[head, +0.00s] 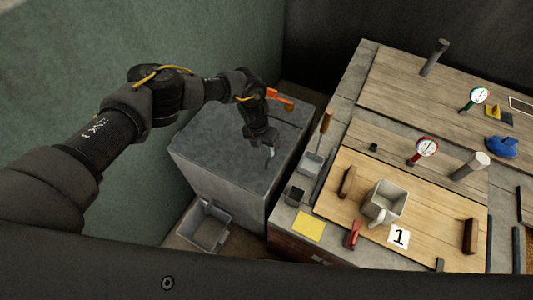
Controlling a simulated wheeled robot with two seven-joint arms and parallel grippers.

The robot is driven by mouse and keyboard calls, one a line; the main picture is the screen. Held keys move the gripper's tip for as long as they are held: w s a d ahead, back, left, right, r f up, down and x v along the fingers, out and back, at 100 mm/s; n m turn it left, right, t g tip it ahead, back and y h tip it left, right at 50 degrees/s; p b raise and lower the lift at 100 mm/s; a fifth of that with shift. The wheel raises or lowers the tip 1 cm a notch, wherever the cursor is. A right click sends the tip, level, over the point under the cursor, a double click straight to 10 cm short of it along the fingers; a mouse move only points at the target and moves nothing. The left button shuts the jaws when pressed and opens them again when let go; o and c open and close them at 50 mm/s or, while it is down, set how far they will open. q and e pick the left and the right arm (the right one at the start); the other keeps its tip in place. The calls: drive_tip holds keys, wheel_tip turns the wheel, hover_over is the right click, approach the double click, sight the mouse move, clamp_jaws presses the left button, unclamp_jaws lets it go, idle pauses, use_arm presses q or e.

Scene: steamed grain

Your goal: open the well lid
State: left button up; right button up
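No part in view is clearly marked as the well lid. A pale wooden board (395,185) with two dark brown blocks like handles, one at its left (347,182) and one at its right (470,236), lies on the counter at the right. A square grey cup with a handle (384,201) and a white card reading 1 (399,237) rest on it. My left arm reaches in from the left. My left gripper (270,152) points down over the grey block-shaped cabinet, apart from the board. Its fingers are too small to tell open from shut. My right gripper is out of view.
The grey cabinet top (215,145) is mostly bare. A grey bin (206,227) sits low at left.

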sight(268, 159)
use_arm(q)
drive_tip(key=shift+s+d+f, duration=0.1)
drive_tip(key=shift+d+f, duration=0.1)
drive_tip(key=shift+f, duration=0.85)
drive_tip(key=shift+s+d+f, duration=0.1)
drive_tip(key=shift+d+f, duration=0.1)
drive_tip(key=shift+f, duration=0.85)
clamp_jaws()
